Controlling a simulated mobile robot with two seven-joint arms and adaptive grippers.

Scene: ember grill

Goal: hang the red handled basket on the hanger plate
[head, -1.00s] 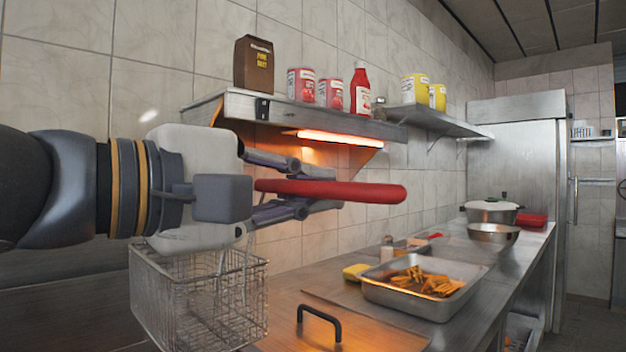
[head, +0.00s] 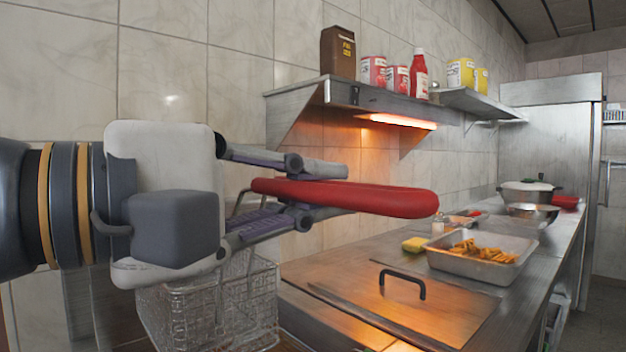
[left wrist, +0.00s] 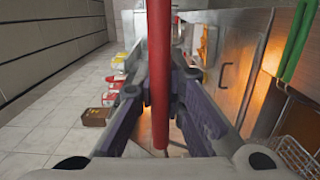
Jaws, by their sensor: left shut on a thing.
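My left gripper (head: 320,195) is shut on the red handle (head: 385,199), which lies almost level and points right in the head view. In the left wrist view the red handle (left wrist: 159,80) runs between the fingers. A wire basket (head: 215,305) shows below the gripper in the head view; a grey wire rises from it toward the handle, but the gripper hides the joint. Wire mesh (left wrist: 297,155) also shows at lower right in the left wrist view; I cannot tell whether it is the same basket. I cannot make out the hanger plate. My right gripper is not in view.
A steel shelf (head: 300,98) with a brown bag and cans juts from the tiled wall, a heat lamp (head: 400,121) glowing under it. The counter carries a black-handled lid (head: 450,305) and a tray (head: 510,268) of food. Green handles (left wrist: 297,48) show in the left wrist view.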

